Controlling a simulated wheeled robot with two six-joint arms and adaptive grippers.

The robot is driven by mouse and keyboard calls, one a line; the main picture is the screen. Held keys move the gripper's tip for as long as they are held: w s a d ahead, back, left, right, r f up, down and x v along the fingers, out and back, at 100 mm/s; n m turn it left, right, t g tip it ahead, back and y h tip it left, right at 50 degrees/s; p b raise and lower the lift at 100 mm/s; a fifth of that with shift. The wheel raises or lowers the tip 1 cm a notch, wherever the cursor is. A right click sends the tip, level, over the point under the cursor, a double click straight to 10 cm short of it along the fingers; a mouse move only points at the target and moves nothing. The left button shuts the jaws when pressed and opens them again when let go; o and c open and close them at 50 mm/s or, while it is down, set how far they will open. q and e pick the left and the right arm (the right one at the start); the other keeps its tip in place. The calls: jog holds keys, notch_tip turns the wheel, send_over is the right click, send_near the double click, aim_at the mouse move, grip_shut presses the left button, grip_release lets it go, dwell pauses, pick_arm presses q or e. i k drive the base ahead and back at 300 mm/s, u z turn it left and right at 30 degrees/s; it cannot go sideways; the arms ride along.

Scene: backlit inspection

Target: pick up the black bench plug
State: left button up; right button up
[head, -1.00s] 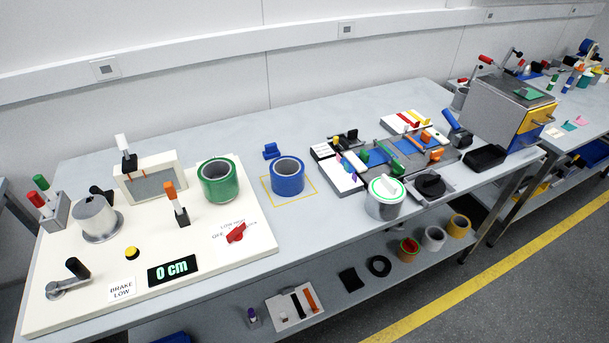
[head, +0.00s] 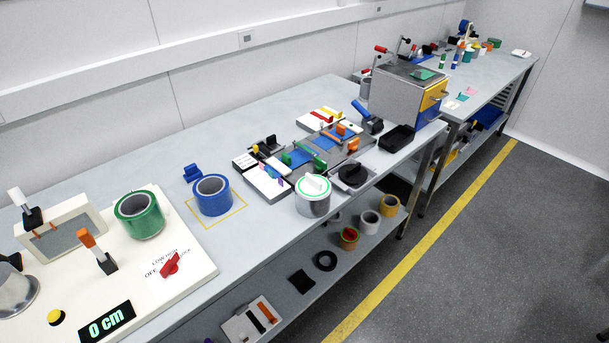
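No gripper of mine is in the head view. A black round piece with a raised grip (head: 353,175) sits on a grey plate near the bench's front edge, just right of the white pot with a green-ringed lid (head: 313,195). It may be the black bench plug, but I cannot tell for sure. Small black parts (head: 270,142) also show at the back of the white block left of the blue-topped fixture; their shape is too small to make out.
A blue roll (head: 213,196) stands in a yellow outline, with a green roll (head: 139,215) on the cream panel. A black tray (head: 397,138) lies before a grey metal box (head: 405,92). A lower shelf holds rolls and a black ring (head: 326,261). Grey floor is clear at right.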

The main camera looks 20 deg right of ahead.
aim_at(352, 174)
jog(key=u, duration=0.05)
jog(key=k, duration=0.55)
jog(key=z, duration=0.65)
jog(key=i, duration=1.05)
jog(key=u, duration=0.45)
